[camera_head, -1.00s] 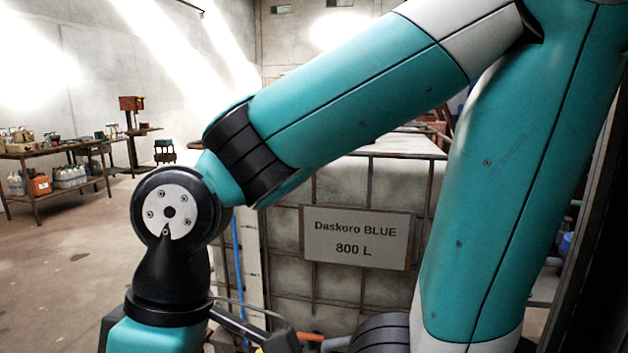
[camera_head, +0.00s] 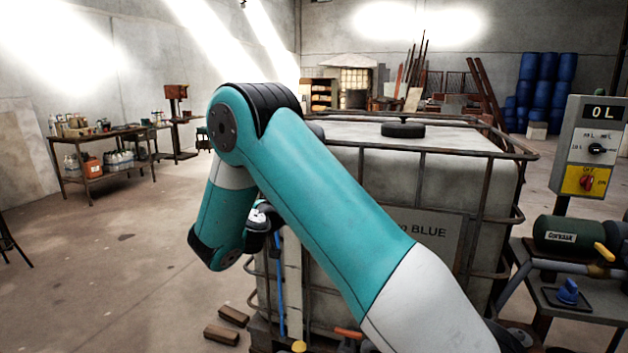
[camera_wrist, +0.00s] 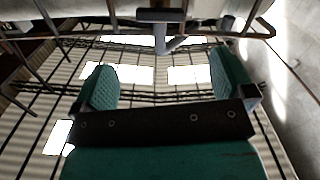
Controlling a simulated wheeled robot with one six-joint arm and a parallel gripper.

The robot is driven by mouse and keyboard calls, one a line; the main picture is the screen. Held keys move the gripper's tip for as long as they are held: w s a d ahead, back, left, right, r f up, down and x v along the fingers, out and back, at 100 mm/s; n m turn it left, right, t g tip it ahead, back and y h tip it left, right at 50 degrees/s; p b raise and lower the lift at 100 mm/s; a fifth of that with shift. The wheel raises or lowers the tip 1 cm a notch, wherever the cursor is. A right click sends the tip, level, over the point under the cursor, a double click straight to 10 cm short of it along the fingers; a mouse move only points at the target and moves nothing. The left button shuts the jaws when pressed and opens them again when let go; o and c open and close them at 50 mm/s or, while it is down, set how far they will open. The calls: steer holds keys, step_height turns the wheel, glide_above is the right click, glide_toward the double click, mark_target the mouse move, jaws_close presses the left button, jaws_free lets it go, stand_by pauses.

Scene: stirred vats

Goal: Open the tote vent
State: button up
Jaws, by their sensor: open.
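The tote (camera_head: 450,175) is a pale caged tank in the middle of the head view, partly behind my arm. A black round cap (camera_head: 403,129) sits on its top, apparently the vent, and looks closed; I cannot tell for certain. My gripper (camera_wrist: 162,70) shows in the wrist view with its two green fingers wide apart and nothing between them. The cap cannot be made out in the wrist view.
Rusty cage rails (camera_head: 480,153) surround the tote's top. A control box (camera_head: 590,145) reading 0 L and a green pump (camera_head: 563,234) stand at right. Wooden blocks (camera_head: 226,335) lie on the floor.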

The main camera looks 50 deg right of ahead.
steer(key=p+x, duration=0.2)
steer(key=x, duration=0.3)
steer(key=p+x, duration=0.2)
steer(key=x, duration=0.4)
steer(key=r+p+x, duration=0.1)
steer(key=p+x, duration=0.2)
steer(key=x, duration=0.2)
steer(key=shift+w+d, duration=0.1)
steer(key=shift+d, duration=0.05)
steer(key=shift+w+d+f, duration=0.15)
steer(key=shift+w+d, duration=0.15)
steer(key=shift+d, duration=0.35)
steer(key=c, duration=0.6)
